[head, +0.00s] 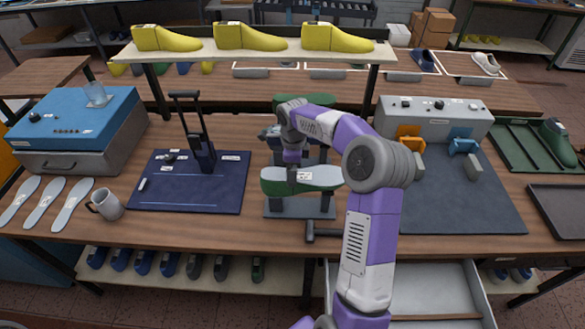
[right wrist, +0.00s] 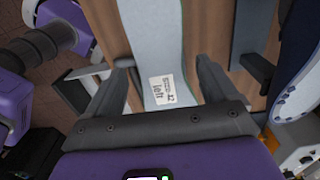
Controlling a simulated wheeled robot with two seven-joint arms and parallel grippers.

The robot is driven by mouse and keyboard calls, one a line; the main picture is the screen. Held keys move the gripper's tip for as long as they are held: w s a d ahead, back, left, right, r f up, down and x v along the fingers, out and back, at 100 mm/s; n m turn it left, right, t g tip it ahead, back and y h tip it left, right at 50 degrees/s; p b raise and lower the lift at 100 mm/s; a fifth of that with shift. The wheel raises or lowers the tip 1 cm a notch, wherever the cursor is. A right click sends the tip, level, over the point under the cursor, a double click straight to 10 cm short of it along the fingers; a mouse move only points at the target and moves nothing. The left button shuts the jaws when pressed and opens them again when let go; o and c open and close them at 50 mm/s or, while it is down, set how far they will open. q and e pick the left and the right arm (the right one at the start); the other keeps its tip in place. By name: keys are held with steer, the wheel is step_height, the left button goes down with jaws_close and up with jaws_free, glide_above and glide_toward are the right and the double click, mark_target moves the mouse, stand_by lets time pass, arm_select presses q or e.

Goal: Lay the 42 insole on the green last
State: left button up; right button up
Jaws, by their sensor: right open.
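The pale grey insole (head: 326,175) lies along the top of a green last (head: 276,188) on a dark stand (head: 300,208) at the table's middle. In the right wrist view the insole (right wrist: 158,45) carries a white label reading 42 and left. My right gripper (head: 293,176) is just above the insole in the head view. In the right wrist view my right gripper (right wrist: 164,68) is open, its fingers on either side of the insole and apart from it. The wrist view hides most of the last. My left gripper is not in view.
Three pale insoles (head: 44,203) and a mug (head: 107,204) are at the left. A dark blue mat (head: 190,195) bears a black upright tool (head: 198,140). A grey box (head: 436,117) and orange and blue clamps stand at the right. Yellow lasts (head: 250,38) stand on the rack behind.

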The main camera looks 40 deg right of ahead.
step_height(320, 180, up, 8)
steer(key=shift+f+p, duration=0.2)
steer(key=shift+p, duration=0.15)
stand_by(0.6)
